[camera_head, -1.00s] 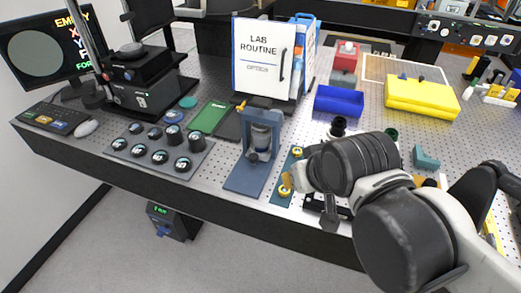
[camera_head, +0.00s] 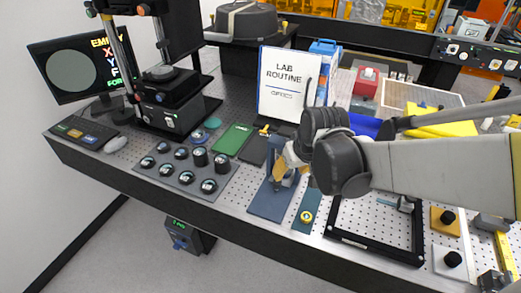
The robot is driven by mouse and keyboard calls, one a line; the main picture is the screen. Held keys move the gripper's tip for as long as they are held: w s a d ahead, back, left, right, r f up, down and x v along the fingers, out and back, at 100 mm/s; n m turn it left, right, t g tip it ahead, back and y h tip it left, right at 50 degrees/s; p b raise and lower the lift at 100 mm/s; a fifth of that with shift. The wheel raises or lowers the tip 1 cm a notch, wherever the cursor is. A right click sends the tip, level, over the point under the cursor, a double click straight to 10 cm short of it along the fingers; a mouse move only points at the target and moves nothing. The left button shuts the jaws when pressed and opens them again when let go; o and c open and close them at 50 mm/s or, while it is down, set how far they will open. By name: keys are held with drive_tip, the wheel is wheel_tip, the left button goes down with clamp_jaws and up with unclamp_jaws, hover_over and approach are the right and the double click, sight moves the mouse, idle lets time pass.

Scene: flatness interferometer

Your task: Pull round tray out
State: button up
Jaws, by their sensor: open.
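The interferometer (camera_head: 168,108) stands at the back left of the bench, a black instrument on a column. A round dark disc (camera_head: 160,73) sits on top of its stage and looks like the round tray; I cannot tell whether it slides. My gripper (camera_head: 284,174) is well to the right of it, in front of the blue stand (camera_head: 270,200), and hides part of that stand. The gripper is open, with tan fingertips showing. I see nothing held in it. Whether it touches the stand is unclear.
A monitor (camera_head: 77,67) stands at the far left. Several round dark parts lie in a grey holder (camera_head: 180,184) in front of the instrument. A black frame (camera_head: 375,243) is at right.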

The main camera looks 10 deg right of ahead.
sight(277, 182)
drive_tip(key=shift+g, duration=0.3)
drive_tip(key=b+x, duration=0.1)
drive_tip(key=x, duration=0.3)
drive_tip(key=w+b+x, duration=0.1)
drive_tip(key=x, duration=0.4)
drive_tip(key=b+x, duration=0.1)
drive_tip(key=x, duration=0.4)
drive_tip(key=shift+w+a+r, duration=0.2)
drive_tip(key=shift+w, duration=0.3)
